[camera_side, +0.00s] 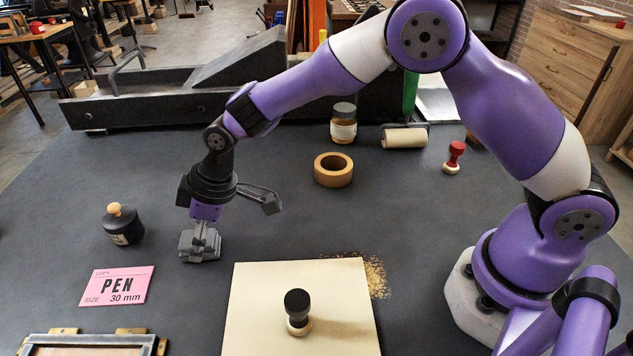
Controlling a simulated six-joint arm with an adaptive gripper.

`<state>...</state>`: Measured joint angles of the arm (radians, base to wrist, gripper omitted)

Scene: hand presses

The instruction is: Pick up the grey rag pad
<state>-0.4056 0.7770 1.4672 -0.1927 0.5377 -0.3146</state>
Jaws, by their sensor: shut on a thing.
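The grey rag pad (187,251) is a small, blocky grey thing left of centre on the dark table. My gripper (202,240) points straight down over it and is shut on it. The fingers and the pad are close in colour, so their edges are hard to tell apart. The pad is at or very near the table top; I cannot tell whether there is a gap beneath it.
A black bottle with a wooden knob (123,225) and a pink PEN card (117,286) lie to the left. A cream board (253,313) with a black-knobbed stamp (297,311) is in front.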

